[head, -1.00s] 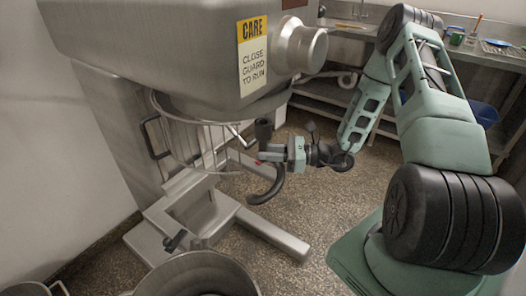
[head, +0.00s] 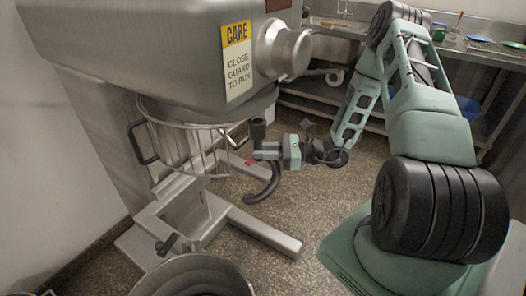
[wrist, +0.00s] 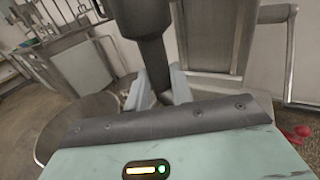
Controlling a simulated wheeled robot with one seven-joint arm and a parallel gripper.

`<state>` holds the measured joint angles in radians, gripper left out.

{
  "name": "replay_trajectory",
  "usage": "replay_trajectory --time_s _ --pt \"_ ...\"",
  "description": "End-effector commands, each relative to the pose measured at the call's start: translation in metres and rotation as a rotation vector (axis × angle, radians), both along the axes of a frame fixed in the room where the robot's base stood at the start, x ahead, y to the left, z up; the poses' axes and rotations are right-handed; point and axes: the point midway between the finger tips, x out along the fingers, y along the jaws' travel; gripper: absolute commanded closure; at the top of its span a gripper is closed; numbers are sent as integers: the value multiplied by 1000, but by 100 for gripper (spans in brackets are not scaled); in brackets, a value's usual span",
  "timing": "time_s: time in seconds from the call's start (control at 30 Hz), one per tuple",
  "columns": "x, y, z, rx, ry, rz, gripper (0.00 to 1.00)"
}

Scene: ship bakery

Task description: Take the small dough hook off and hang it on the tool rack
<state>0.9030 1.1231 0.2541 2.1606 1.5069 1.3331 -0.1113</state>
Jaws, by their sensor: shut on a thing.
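The small dough hook is dark grey, with a thick socket at the top and a curved lower end (head: 264,190). My gripper (head: 266,151) is shut on its shaft, below the socket. The hook hangs roughly upright in the air, clear of the mixer and above the floor. In the wrist view the dark shaft (wrist: 152,55) rises between my finger pads (wrist: 160,92), and the lower curve is hidden. The steel mixer (head: 130,50) stands to the left, its wire guard (head: 192,150) beside the hook. I cannot make out the tool rack for certain.
A large steel bowl (head: 205,262) stands at the bottom, in front of the mixer's base leg (head: 262,232). A steel counter (head: 470,48) with small items runs along the back. Speckled floor (head: 310,205) is free between hook and counter.

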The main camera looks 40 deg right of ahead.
Motion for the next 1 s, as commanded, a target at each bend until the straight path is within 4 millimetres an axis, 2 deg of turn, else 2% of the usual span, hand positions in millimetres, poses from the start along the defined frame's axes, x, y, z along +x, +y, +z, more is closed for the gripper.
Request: replay_trajectory --time_s 0.03,0.7,1.0 --pt "0 0 7 2 -3 0 100" --pt "1 0 42 2 -3 0 100" --pt "1 0 47 2 -2 1 100"
